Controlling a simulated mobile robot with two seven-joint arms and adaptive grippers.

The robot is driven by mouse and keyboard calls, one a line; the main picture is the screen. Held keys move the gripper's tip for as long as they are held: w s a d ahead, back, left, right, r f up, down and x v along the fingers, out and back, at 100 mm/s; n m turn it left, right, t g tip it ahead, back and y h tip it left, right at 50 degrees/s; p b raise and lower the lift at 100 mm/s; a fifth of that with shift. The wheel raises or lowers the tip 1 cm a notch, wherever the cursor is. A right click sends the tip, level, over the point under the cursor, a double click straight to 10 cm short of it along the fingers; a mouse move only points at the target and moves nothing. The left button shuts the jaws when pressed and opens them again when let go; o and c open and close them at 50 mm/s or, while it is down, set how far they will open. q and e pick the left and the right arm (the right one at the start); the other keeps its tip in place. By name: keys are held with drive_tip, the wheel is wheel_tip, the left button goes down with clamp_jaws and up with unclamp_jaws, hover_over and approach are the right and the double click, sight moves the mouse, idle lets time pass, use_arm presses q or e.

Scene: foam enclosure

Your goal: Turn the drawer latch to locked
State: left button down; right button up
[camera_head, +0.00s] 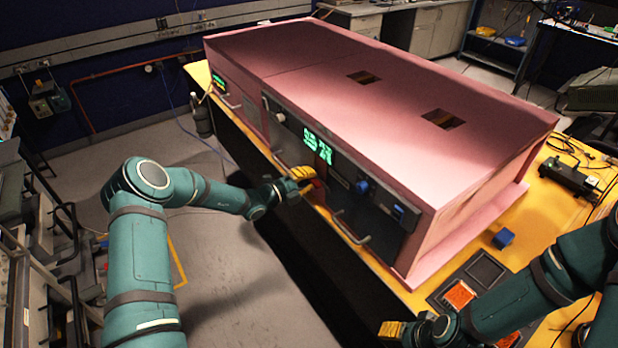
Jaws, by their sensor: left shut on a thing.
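The pink foam enclosure (330,70) stands on the yellow table, with a dark front panel (375,222) facing left. My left gripper (303,180) is at the middle of this panel, its yellow fingers shut on a small red part (316,188) that looks like the drawer latch. The fingers hide most of it, so I cannot tell its angle. My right gripper (391,330) is low in the picture, near the table's front edge and away from the panel. Its yellow fingertip shows, but the jaw gap does not.
A blue knob (362,187), green lit displays (318,146) and a grey bar handle (348,232) are on the panel near my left gripper. A blue cube (503,238) and a dark tray (485,271) with orange pieces lie on the table at right. The floor at left is open.

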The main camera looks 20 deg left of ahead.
use_arm(q)
drive_tip(key=shift+d, duration=0.1)
drive_tip(key=c, duration=1)
unclamp_jaws()
drive_tip(key=v, duration=1.2)
